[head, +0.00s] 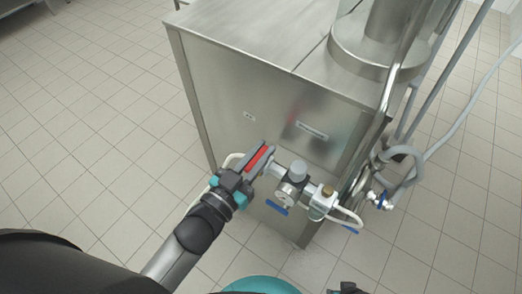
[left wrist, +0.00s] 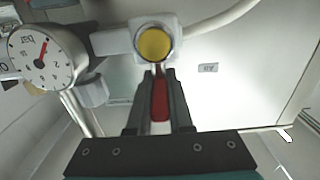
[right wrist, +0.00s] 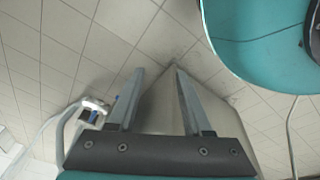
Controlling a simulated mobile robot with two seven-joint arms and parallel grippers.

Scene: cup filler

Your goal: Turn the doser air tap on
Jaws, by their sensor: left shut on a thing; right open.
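The doser air tap with its red lever (head: 260,158) is at the left end of the air fittings, on the front of a steel cabinet. My left gripper (head: 265,153) is shut on the red lever, with a finger on each side of it. In the left wrist view the lever (left wrist: 160,103) runs between the fingers, up to a round yellow cap (left wrist: 154,44) on a pale valve body. The fingers partly hide the lever. My right gripper (right wrist: 157,75) is open and empty, low over the tiled floor and away from the tap.
A pressure gauge and regulator (head: 291,186) sit right of the tap, with a blue handle (head: 277,207) below. The steel cabinet (head: 235,70) stands behind. Floor at left is clear.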

